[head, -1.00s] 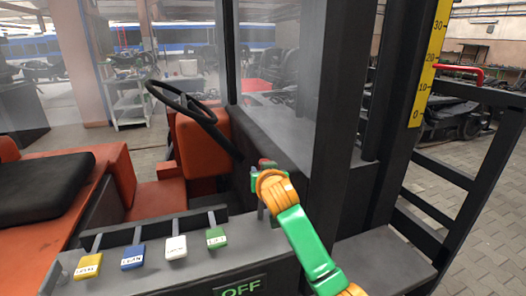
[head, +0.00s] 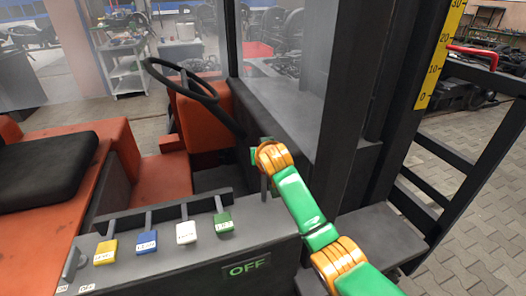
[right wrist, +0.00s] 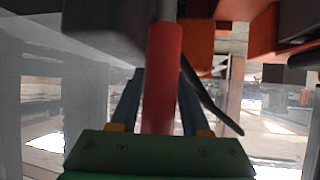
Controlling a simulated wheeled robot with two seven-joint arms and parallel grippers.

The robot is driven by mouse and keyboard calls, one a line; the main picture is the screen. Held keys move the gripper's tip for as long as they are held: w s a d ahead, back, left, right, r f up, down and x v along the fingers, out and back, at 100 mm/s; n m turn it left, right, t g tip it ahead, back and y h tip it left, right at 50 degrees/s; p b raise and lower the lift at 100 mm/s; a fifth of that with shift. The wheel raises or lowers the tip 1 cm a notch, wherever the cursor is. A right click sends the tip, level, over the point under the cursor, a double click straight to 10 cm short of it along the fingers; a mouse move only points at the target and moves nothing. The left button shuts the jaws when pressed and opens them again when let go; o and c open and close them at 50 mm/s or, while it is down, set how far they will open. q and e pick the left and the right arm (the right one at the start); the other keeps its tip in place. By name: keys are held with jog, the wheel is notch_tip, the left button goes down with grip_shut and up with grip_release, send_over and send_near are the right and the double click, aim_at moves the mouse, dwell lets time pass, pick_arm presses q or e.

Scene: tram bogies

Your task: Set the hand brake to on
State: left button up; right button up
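The hand brake lever's red grip (right wrist: 163,75) stands between the two fingers of my right gripper (right wrist: 160,85) in the right wrist view. The fingers lie close along both sides of it, and the gripper looks shut on it. In the head view my right gripper (head: 262,152) is at the far edge of the console, largely hidden by its orange wrist. Part of a grey shaft (head: 264,187) shows below it. A display (head: 247,268) on the console front reads OFF in green. My left gripper is out of view.
Yellow (head: 105,252), blue (head: 147,242), white (head: 186,232) and green (head: 223,222) levers line the console, left of my right arm. A steering wheel (head: 180,80) and a dark mast post (head: 335,110) stand close to the arm.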

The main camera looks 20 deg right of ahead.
jog(key=shift+o, duration=1.1)
jog(key=shift+w+f, duration=0.15)
jog(key=shift+w, duration=0.05)
jog(key=b+v, duration=0.2)
jog(key=v, duration=0.5)
